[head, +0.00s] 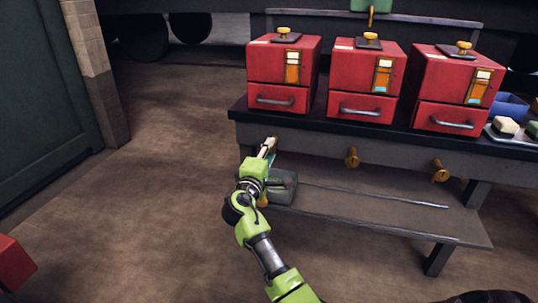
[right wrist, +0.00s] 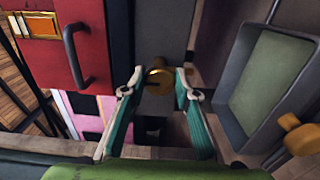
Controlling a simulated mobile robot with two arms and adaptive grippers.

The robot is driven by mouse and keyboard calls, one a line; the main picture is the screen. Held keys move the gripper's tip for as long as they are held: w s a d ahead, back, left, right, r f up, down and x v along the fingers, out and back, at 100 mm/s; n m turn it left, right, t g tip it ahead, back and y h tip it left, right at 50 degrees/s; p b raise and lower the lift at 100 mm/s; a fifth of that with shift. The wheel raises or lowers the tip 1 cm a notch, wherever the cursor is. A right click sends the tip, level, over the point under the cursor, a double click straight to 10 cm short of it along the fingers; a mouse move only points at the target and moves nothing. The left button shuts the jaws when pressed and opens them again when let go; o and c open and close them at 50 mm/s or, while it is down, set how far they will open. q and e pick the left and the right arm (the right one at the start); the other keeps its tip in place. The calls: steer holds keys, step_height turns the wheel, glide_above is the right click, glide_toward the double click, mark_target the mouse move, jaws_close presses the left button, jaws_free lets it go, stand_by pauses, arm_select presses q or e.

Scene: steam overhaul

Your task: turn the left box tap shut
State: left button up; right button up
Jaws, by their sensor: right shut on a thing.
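The left red box (head: 283,75) stands on the bench, with a brass knob on top and a drawer handle in front. Its brass tap is hidden behind my gripper in the head view. In the right wrist view the brass tap (right wrist: 160,80) sits between my finger tips. My right gripper (head: 268,147) is at the bench's front edge below the left box, and its fingers are closed about the tap in the right wrist view (right wrist: 160,86). How far the tap is turned I cannot tell. My left gripper is not in view.
A middle red box (head: 364,80) and a right red box (head: 456,88) stand alongside. Their brass taps (head: 352,157) and (head: 440,170) stick out from the bench front. A grey container (head: 283,187) and a long rod (head: 375,193) lie on the lower shelf.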

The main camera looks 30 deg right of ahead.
steer(key=shift+f+m, duration=0.1)
steer(key=shift+m, duration=0.2)
steer(key=o, duration=1.1)
steer(key=shift+c, duration=0.2)
steer(key=shift+s+a, duration=0.2)
steer(key=v, duration=1.1)
steer(key=shift+s, duration=0.2)
steer(key=shift+a, duration=0.15)
